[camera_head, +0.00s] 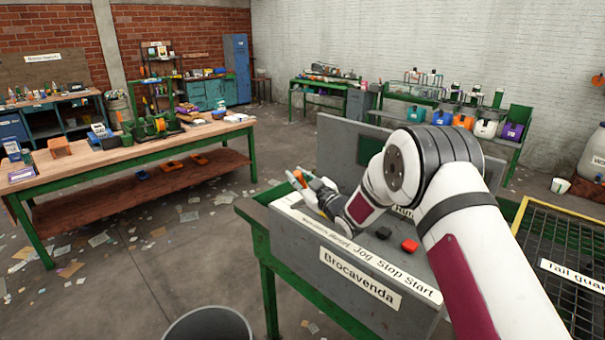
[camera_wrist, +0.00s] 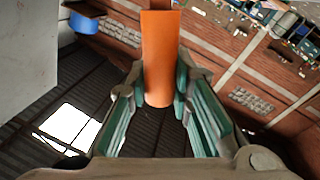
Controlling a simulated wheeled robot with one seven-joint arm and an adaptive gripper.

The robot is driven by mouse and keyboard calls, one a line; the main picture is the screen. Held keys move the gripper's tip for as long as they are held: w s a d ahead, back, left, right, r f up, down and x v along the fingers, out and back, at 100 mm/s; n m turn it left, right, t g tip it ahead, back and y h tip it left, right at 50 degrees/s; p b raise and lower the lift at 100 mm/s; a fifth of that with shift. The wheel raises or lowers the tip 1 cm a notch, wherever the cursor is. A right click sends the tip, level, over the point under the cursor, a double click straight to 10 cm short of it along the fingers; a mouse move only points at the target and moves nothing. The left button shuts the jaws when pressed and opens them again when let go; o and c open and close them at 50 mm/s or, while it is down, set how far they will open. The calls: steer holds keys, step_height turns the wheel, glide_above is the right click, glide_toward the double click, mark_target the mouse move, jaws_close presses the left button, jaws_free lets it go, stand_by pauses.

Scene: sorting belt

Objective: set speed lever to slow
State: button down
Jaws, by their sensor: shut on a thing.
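The speed lever's orange handle (camera_head: 299,177) shows at the far left end of the grey control panel (camera_head: 300,232) in the head view. In the wrist view the orange handle (camera_wrist: 158,60) stands between the green-padded fingers of my gripper (camera_wrist: 159,85). My gripper (camera_head: 307,184) is shut on the handle. The lever's base and slot are hidden behind my gripper, and I cannot read which speed it is set to. A white strip on the panel reads Jog, Stop, Start; its left part is too small to read.
A black button (camera_head: 383,233) and a red button (camera_head: 410,246) sit on the panel beneath my forearm. A grey upright plate (camera_head: 345,145) rises behind it. A yellow-edged mesh guard (camera_head: 570,235) is at right, a grey bin (camera_head: 208,328) at the front.

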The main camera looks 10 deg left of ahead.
steer(key=shift+s+a+f+n, duration=0.2)
steer(key=shift+s+a+n, duration=0.1)
steer(key=shift+n, duration=0.2)
steer(key=c, duration=1.4)
jaws_free()
step_height(320, 180, up, 10)
